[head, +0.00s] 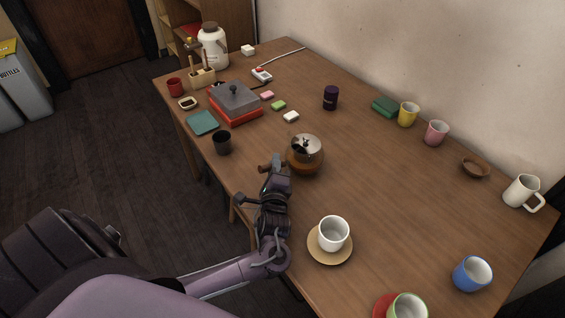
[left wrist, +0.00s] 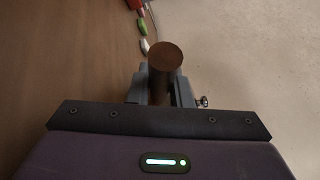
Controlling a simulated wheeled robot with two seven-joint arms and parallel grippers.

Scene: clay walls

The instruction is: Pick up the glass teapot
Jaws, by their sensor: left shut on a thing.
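The glass teapot (head: 305,157), round with brown liquid inside and a shiny lid, is near the middle of the wooden table (head: 365,190) in the head view. I cannot tell whether its base touches the table top. My left gripper (head: 273,170) is at its near left side, shut on its brown handle. In the left wrist view the round end of the teapot's handle (left wrist: 165,57) stands between the fingers of the left gripper (left wrist: 163,92). The teapot's body is hidden there. My right gripper is not in view.
A white cup (head: 334,232) on a tan saucer stands close right of my left arm. A dark cup (head: 223,143) stands left of the teapot, and a grey-lidded red box (head: 237,101) lies beyond. Several mugs line the wall side. The table between the teapot and the mugs is clear.

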